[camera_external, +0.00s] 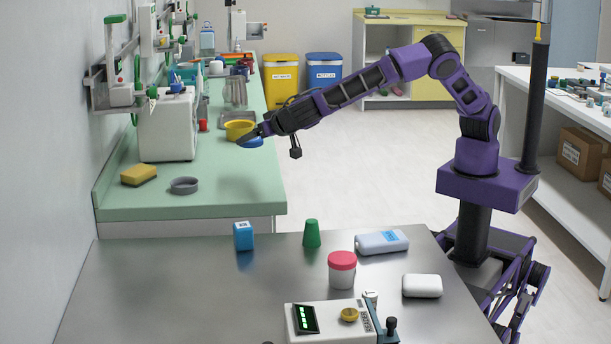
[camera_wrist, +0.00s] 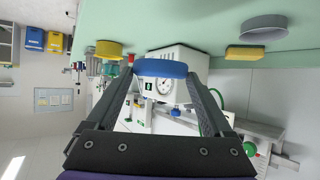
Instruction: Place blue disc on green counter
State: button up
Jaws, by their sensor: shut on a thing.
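The blue disc (camera_external: 250,142) is held at the tips of my gripper (camera_external: 242,138), above the green counter (camera_external: 235,194) near its right edge in the external view. In the wrist view, the blue disc (camera_wrist: 161,69) sits between the two fingertips of my gripper (camera_wrist: 161,76). The gripper is shut on it. The disc appears clear of the counter, though the exact height is hard to judge. The green counter (camera_wrist: 195,20) fills the top of the wrist view.
On the counter are a yellow ring (camera_external: 238,130), a grey ring (camera_external: 184,185), a yellow sponge (camera_external: 138,175) and a white machine (camera_external: 166,130). The counter's front right is bare. A metal table (camera_external: 180,290) with a blue box (camera_external: 243,237) and green cup (camera_external: 311,234) stands nearer.

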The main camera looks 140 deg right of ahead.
notch_tip(320, 180, down, 10)
jog(key=shift+r, duration=0.1)
jog(key=o, duration=1.1)
jog(key=shift+o, duration=0.2)
jog(key=v, duration=1.2)
